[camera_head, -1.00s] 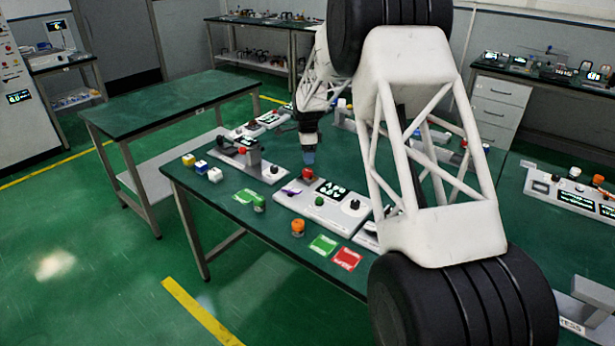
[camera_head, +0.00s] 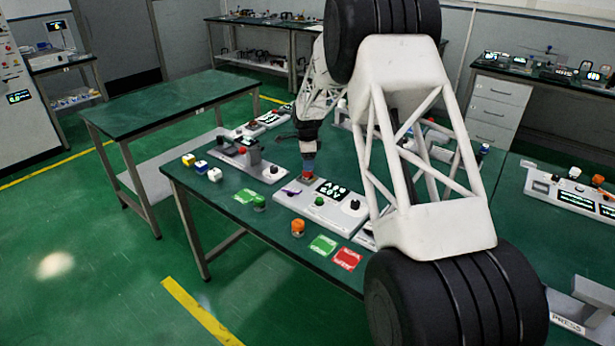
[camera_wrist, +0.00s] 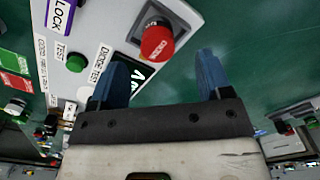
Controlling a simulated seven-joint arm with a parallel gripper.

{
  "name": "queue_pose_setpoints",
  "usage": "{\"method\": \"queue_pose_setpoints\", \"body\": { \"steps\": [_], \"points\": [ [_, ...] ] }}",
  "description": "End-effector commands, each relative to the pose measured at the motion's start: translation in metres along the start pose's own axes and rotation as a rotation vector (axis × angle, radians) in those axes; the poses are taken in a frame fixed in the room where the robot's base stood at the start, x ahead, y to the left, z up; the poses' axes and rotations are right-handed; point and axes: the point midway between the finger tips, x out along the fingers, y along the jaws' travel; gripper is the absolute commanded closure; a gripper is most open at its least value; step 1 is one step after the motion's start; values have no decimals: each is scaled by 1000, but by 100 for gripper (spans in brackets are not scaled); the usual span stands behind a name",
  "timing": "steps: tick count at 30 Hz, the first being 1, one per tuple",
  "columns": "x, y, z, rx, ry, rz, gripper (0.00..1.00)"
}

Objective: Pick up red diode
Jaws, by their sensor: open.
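The red diode (camera_wrist: 157,42) is a round red cap with lettering, seated in a dark socket at one end of the grey diode-test panel (camera_wrist: 98,50). My gripper (camera_wrist: 163,62) is open in the wrist view, its two blue fingers apart and empty. The diode shows just beyond the fingertips, between their lines; I cannot tell if it touches either one. In the head view my gripper (camera_head: 308,163) is low over the diode end of the panel (camera_head: 318,203), and the diode is mostly hidden by it.
An orange-topped part (camera_head: 298,228), a green-topped part (camera_head: 259,203), a green card (camera_head: 323,245) and a red card (camera_head: 346,259) lie in front of the panel. Another device with a red knob (camera_head: 242,150) stands to the left. Small colored blocks (camera_head: 201,166) sit at the table's left edge.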

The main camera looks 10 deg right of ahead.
Motion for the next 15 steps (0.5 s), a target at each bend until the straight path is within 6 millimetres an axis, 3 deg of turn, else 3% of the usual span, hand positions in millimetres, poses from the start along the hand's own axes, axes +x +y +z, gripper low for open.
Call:
{"method": "queue_pose_setpoints", "body": {
  "steps": [8, 15],
  "points": [
    [2, 0, 0, 0, 0, 1, 28],
    [22, 2, -1, 0, 0, 2, 28]
  ]
}}
